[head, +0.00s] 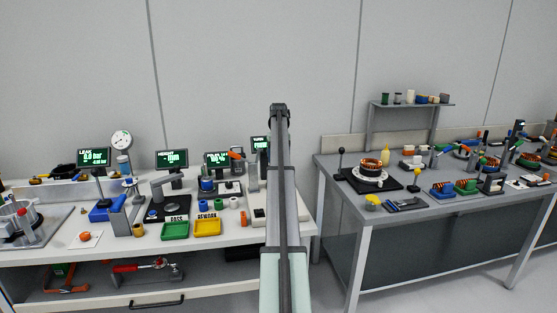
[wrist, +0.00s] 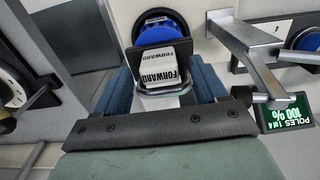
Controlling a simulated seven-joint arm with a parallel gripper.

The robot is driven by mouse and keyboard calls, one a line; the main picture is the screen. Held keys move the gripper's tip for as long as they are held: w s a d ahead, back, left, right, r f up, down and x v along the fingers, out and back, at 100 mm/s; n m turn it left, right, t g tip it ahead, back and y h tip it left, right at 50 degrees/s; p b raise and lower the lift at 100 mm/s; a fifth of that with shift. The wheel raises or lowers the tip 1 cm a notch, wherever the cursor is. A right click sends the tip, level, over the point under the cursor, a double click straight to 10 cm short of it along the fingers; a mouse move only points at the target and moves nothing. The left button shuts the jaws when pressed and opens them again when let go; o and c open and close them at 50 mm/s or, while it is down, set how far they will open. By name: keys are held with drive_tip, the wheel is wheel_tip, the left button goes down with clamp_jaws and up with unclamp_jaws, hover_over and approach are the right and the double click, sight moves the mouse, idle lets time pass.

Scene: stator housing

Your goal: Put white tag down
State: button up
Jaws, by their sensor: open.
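The white tag (wrist: 158,68), a small block printed FORWARD on two faces, shows at the centre of the wrist view. It lies between the two blue fingers of my gripper (wrist: 161,84). The gripper is open, with a finger on either side of the tag; I cannot tell whether either finger touches it. A thin metal loop (wrist: 165,91) is at the tag's near edge. Right behind the tag is a black holder with a blue round part (wrist: 158,33). What the tag rests on is hidden. In the head view my arm covers this spot, and neither tag nor gripper can be made out.
A metal bracket arm (wrist: 247,50) and a POLES display (wrist: 287,113) stand close to the right of my gripper. In the head view, a green tray (head: 175,231) and a yellow tray (head: 207,228) are left of my arm. A grey bench (head: 420,215) stands at right.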

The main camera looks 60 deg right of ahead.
wheel_tip(320, 180, up, 11)
idle(0.4)
